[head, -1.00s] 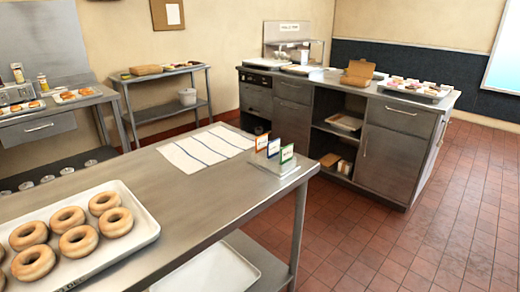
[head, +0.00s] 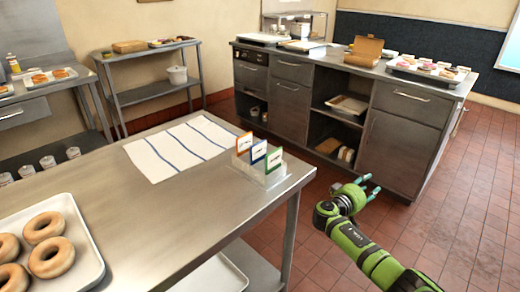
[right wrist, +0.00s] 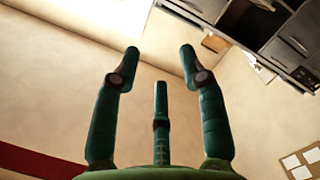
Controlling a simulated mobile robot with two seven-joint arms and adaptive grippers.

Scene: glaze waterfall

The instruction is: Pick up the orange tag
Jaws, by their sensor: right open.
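The orange tag (head: 243,143) stands upright in a clear holder (head: 262,174) at the right end of the steel table. It is the leftmost of three tags, beside a blue tag (head: 259,151) and a green tag (head: 274,159). My right gripper (head: 368,184) is open and empty, over the floor to the right of the table and apart from the tags. In the right wrist view its green fingers (right wrist: 160,75) are spread with nothing between them. The left gripper is not in view.
The steel table (head: 150,215) carries a striped white cloth (head: 180,147) left of the holder and a white tray (head: 90,240) of donuts at the front left. A steel counter (head: 340,100) stands behind. Red tiled floor (head: 460,225) lies open on the right.

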